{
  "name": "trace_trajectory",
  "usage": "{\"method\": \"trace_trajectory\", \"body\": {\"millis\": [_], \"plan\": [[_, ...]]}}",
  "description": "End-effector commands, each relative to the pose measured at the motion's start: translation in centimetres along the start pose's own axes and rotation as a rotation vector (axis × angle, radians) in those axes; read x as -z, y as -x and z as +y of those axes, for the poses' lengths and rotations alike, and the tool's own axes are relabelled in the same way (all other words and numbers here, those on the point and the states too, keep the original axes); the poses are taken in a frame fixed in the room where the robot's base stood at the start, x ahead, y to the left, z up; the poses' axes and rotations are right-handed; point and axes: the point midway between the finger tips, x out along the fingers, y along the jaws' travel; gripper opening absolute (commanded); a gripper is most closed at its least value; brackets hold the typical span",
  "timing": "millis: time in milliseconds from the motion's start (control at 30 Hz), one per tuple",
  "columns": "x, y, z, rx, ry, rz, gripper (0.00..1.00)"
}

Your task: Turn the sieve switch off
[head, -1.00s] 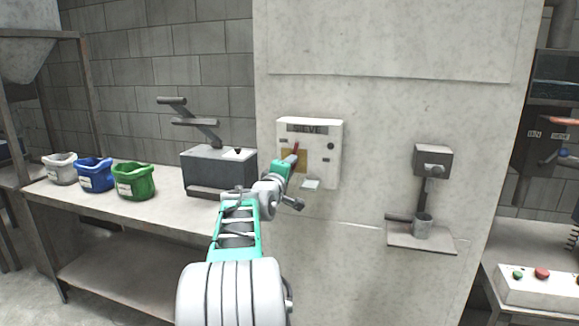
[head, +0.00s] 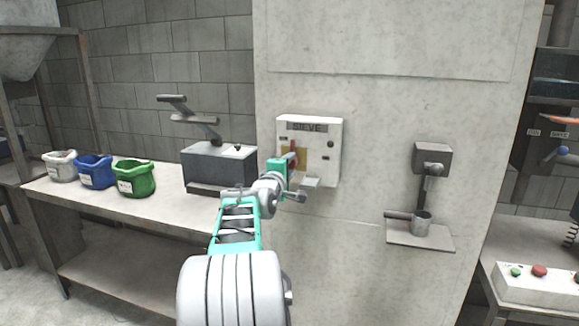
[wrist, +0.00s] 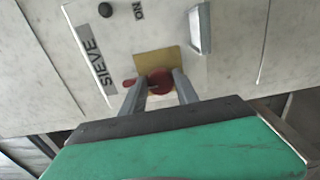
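The sieve box (head: 322,135) is a pale panel on the concrete pillar, labelled SIEVE; it also shows in the wrist view (wrist: 60,30). Its red switch (wrist: 160,80) sits on a yellow plate (wrist: 152,60). The switch's handle points toward the SIEVE label, which is upward in the head view. My gripper (head: 292,163) is at the box, over the lower part of the switch. In the wrist view my gripper (wrist: 160,88) has its two fingers apart, with the red switch's round part between them. The handle's end shows beyond the left finger. Contact cannot be told.
A small ledge (head: 311,182) juts from the box's lower part. To the right, a grey device with a cup on a shelf (head: 420,236) is fixed to the pillar. A workbench (head: 70,192) on the left holds bags and a grey machine (head: 218,168).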

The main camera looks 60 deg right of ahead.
Motion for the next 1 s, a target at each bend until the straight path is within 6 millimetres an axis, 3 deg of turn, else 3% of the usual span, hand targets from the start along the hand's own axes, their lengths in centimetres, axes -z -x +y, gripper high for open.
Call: {"method": "trace_trajectory", "body": {"millis": [233,500,633,800,1000], "plan": [[0.0,0.0,0.0,0.0,-0.001,0.0,0.57],[0.0,0.2,0.0,0.0,-0.002,0.0,0.57],[0.0,2.1,0.1,-0.002,-0.002,0.001,0.57],[0.1,5.7,0.0,-0.001,-0.002,0.003,0.57],[0.0,7.8,0.0,0.0,-0.001,0.0,0.57]]}}
